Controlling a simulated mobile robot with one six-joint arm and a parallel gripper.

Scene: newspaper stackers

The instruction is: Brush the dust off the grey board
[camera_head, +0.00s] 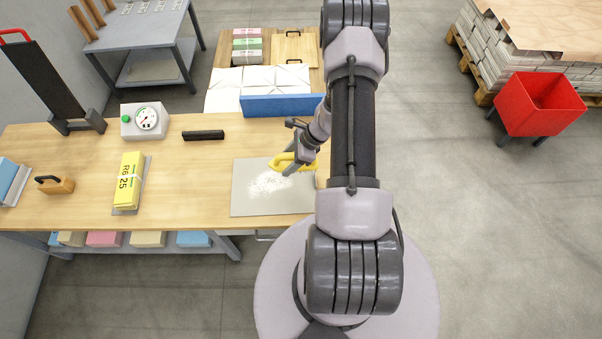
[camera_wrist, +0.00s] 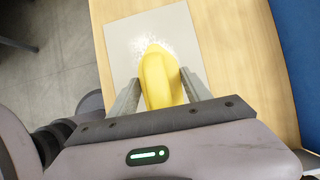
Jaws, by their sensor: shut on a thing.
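The grey board (camera_head: 241,198) lies flat on the wooden table, with a patch of white dust (camera_head: 268,183) spread over its middle. My gripper (camera_head: 285,168) is over the upper right part of the board, shut on a yellow object (camera_head: 282,162), likely the brush. In the wrist view the yellow object (camera_wrist: 160,80) sits between the two fingers and covers part of the board (camera_wrist: 120,45). White dust shows around its far end. Its underside is hidden, so I cannot tell whether it touches the board.
A blue upright panel (camera_head: 280,105) stands behind the board. A black bar (camera_head: 203,135), a gauge box (camera_head: 144,120), a yellow bundle (camera_head: 130,181) and a wooden block with a handle (camera_head: 54,185) are to the left. A red bin (camera_head: 540,104) stands on the floor at right.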

